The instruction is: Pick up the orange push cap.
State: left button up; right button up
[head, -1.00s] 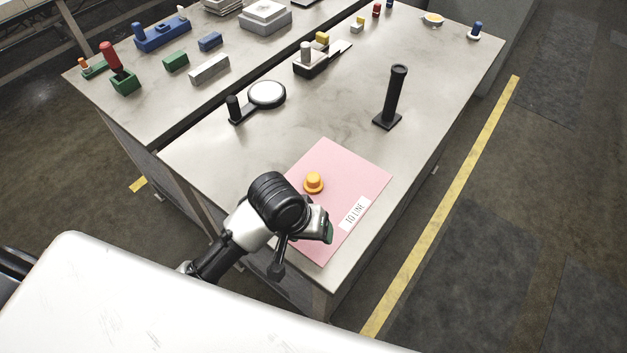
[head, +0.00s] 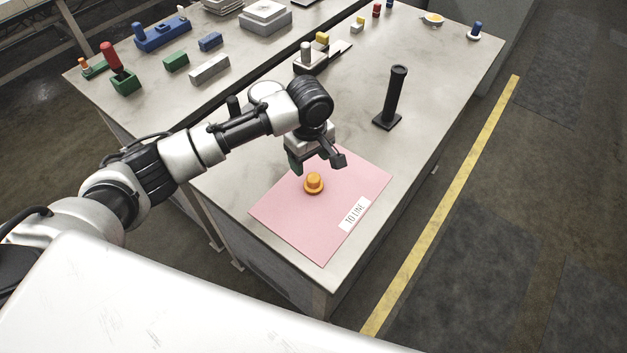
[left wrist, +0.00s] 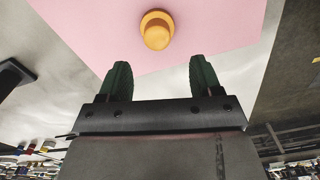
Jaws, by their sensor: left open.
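The orange push cap (head: 314,182) stands upright on a pink mat (head: 290,220) near the front of the table. In the left wrist view the cap (left wrist: 157,30) shows beyond the fingertips, roughly centred between them. My left gripper (head: 317,163) is open and empty, just behind the cap over the mat's far corner, apart from the cap. Its two green-padded fingers (left wrist: 160,75) are spread in the left wrist view. My right gripper is not in view.
A black upright post on a square foot (head: 392,98) stands to the right of the gripper. A white round-topped piece (head: 266,91) is partly hidden behind my left arm. A "TO LINE" label (head: 355,212) lies on the mat. The table's right side is mostly clear.

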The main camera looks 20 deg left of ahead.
aim_at(313, 176)
pick_arm(q)
jog(key=f, duration=0.4)
jog(key=f+p, duration=0.1)
jog(key=f, duration=0.1)
jog(key=shift+s+d+f, duration=0.15)
jog(key=shift+d+f, duration=0.1)
jog(key=shift+d, duration=0.15)
jog(key=shift+c, duration=0.3)
jog(key=c, duration=1)
jog(key=shift+r, duration=0.1)
jog(key=shift+r, duration=0.45)
notch_tip(313, 176, up, 3)
jog(key=shift+f+b, duration=0.15)
jog(key=shift+b, duration=0.2)
jog(key=w+d+r+b, duration=0.2)
jog(key=d+r, duration=0.5)
jog(key=d, duration=0.4)
jog(key=shift+w+r+b, duration=0.15)
jog(key=shift+w+b, duration=0.2)
jog(key=shift+w, duration=0.55)
